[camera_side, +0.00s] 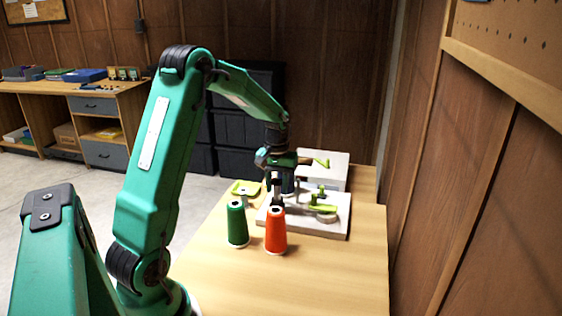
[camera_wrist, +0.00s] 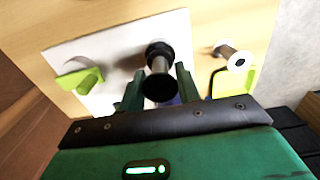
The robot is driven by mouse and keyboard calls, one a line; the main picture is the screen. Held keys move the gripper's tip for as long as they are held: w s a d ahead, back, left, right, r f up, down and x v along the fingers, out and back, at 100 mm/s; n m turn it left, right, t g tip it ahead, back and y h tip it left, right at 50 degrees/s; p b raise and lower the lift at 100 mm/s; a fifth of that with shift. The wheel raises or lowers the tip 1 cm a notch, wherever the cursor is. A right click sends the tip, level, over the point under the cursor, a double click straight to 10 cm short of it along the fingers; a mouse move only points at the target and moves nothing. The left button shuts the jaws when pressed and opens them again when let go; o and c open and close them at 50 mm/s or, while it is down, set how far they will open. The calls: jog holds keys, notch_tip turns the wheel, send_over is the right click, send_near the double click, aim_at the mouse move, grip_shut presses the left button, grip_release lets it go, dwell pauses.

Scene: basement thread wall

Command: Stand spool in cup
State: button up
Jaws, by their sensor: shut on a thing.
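My gripper (camera_side: 277,197) points down over the near left part of a pale board on the table. In the wrist view its two green fingers (camera_wrist: 159,88) are shut on a small dark spool (camera_wrist: 160,60) with black ends and a greyish middle. No cup can be made out clearly, and I cannot tell whether the spool touches the board.
The pale board (camera_side: 335,228) carries lime-green fittings (camera_side: 322,208). A green cone (camera_side: 237,226) and an orange cone (camera_side: 276,232) stand in front of it. A lime tray (camera_side: 246,187) lies to its left. A pale box stands behind. The table's front is clear.

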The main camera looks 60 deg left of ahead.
aim_at(277, 193)
jog(key=shift+f, duration=0.25)
jog(key=shift+f, duration=0.35)
jog(key=shift+f, duration=0.35)
jog(key=shift+f, duration=0.7)
jog(key=o, duration=0.9)
jog(key=shift+c, duration=0.2)
jog(key=shift+r, duration=0.1)
